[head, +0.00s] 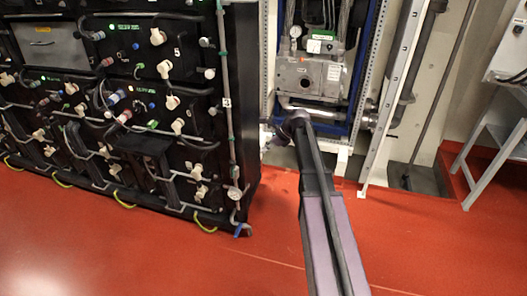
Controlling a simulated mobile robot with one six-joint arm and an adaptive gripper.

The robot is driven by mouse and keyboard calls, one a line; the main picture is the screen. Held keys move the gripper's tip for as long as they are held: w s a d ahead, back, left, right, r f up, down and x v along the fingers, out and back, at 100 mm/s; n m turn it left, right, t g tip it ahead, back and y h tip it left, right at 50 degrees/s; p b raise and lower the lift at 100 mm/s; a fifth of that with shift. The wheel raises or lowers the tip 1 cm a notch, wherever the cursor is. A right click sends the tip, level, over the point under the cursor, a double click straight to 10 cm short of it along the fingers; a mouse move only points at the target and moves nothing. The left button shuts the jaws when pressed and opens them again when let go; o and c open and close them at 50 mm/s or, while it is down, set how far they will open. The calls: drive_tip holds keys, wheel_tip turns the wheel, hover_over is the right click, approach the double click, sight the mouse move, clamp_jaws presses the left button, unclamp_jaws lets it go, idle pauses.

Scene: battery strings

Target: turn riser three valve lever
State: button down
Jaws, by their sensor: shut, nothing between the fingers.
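A grey vertical pipe (227,101) runs down the right edge of the black battery rack (247,110). A small round gauge (235,194) sits low on this pipe. A small blue lever-like part (241,231) is at its foot, near the floor. I see no label that marks it as riser three. My arm reaches up from the bottom of the picture, and my gripper (268,130) is at its far end, small and dark, just right of the rack and in front of the frame behind. It looks shut and empty, and is well above and apart from the blue part.
The rack holds several modules with white connectors and looped cables. A blue-framed unit (300,76) with a metal box and pipes stands behind my arm's end. A grey stand (497,141) is at the right. The red floor (150,250) is clear in front.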

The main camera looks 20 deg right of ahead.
sight(234, 160)
drive_tip(key=shift+w+a+r+b+x, duration=0.15)
drive_tip(key=shift+a+r+b+x, duration=0.15)
drive_tip(key=shift+b+x, duration=1.25)
drive_tip(key=shift+w+a+r+b+x, duration=0.15)
drive_tip(key=shift+a+r+b+x, duration=0.35)
drive_tip(key=shift+x, duration=1.8)
drive_tip(key=shift+w+a+r+b+x, duration=0.15)
drive_tip(key=shift+b+x, duration=1.1)
drive_tip(key=shift+x, duration=0.7)
drive_tip(key=shift+w+a+r, duration=0.15)
drive_tip(key=shift+w+a, duration=0.1)
drive_tip(key=shift+a, duration=0.25)
drive_tip(key=shift+w+a+r, duration=0.1)
drive_tip(key=shift+w+a, duration=0.2)
drive_tip(key=shift+a, duration=0.2)
drive_tip(key=shift+d, duration=0.1)
